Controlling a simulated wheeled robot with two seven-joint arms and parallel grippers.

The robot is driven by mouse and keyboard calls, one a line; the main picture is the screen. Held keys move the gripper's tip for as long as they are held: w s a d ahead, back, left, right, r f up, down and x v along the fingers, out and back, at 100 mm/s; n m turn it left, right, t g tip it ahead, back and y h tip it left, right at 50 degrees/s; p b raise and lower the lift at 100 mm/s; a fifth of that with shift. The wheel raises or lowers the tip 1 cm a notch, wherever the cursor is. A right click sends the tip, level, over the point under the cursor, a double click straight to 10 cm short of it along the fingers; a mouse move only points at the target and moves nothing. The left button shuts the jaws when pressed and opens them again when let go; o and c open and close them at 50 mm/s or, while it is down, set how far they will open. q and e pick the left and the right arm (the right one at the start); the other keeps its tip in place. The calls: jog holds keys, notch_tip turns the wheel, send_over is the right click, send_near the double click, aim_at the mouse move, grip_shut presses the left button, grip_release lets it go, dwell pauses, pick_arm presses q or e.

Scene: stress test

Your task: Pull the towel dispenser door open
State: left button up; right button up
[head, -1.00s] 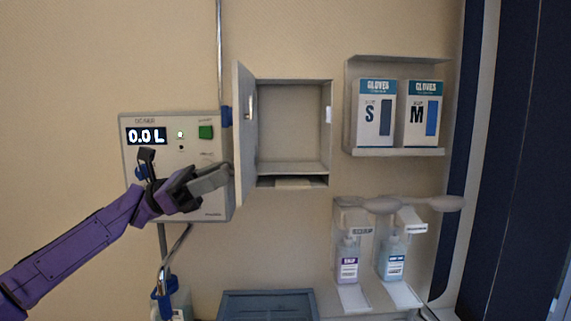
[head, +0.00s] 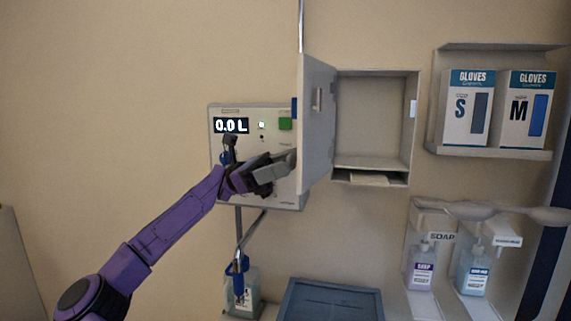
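The towel dispenser (head: 376,125) is a pale wall box, open at the front and with an empty upper compartment. Its door (head: 316,125) stands wide open, swung out from the box's left edge, with its inner face and a small latch visible. Pale towels (head: 368,180) show in the slot at the bottom. My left gripper (head: 283,168), on the purple arm, is at the outer left side of the door, its grey fingertips by the door's free edge. Whether they touch it, and the gap between the fingers, cannot be made out. My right gripper is not in view.
A dosing panel (head: 257,118) reading 0.0 L is behind my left gripper. Glove boxes (head: 468,105) sit on a shelf at the right. Soap (head: 422,268) and another bottle (head: 473,270) hang below them. A blue bin (head: 335,300) stands under the dispenser.

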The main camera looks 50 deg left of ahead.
pick_arm(q)
jog(key=b+v, duration=0.4)
jog(key=v, duration=0.6)
jog(key=shift+a, duration=0.3)
jog(key=shift+f, duration=0.15)
